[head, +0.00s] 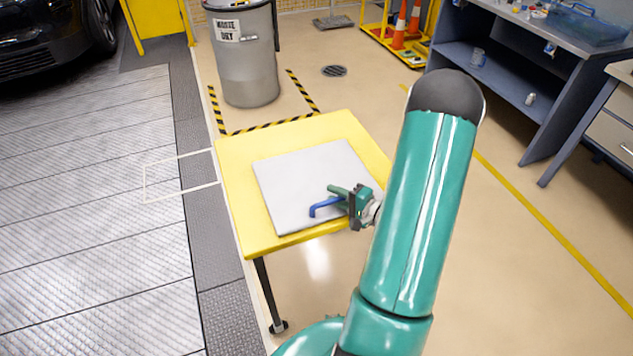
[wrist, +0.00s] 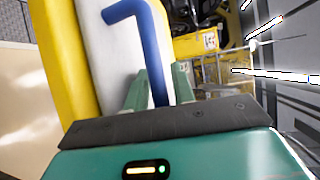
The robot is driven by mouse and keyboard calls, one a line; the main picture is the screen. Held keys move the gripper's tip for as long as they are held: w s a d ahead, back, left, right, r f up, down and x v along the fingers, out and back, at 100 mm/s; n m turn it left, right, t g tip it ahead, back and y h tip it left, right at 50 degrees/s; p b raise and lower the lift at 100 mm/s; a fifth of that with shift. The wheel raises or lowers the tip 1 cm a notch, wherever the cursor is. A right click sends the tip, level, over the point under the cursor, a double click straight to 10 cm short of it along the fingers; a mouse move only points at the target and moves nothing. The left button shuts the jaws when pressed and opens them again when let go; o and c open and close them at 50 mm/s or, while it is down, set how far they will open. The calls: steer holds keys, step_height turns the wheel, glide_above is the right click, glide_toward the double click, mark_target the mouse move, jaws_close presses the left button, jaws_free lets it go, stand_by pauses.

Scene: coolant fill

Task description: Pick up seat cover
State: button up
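A flat, pale grey-white square (head: 300,185), which looks like the seat cover, lies on the yellow table (head: 240,170) in the head view. It also shows as a white strip in the wrist view (wrist: 115,60). My gripper (head: 340,190) is over its right part and points left. Its two green fingers stand apart in the wrist view (wrist: 160,85). A blue bent rod (wrist: 145,40) runs out from the palm, in line with the fingers. It also shows in the head view (head: 325,207). I cannot tell whether it is fixed to the gripper. I cannot tell whether the fingers touch the square.
A grey waste bin (head: 247,65) stands behind the table inside yellow-black floor tape. A blue-grey workbench (head: 500,65) is at the back right, beside a yellow rack with orange cones (head: 399,35). A dark car (head: 45,35) is at far left. The floor right of the table is clear.

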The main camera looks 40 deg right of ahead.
jaws_close()
steer(key=shift+r, duration=0.1)
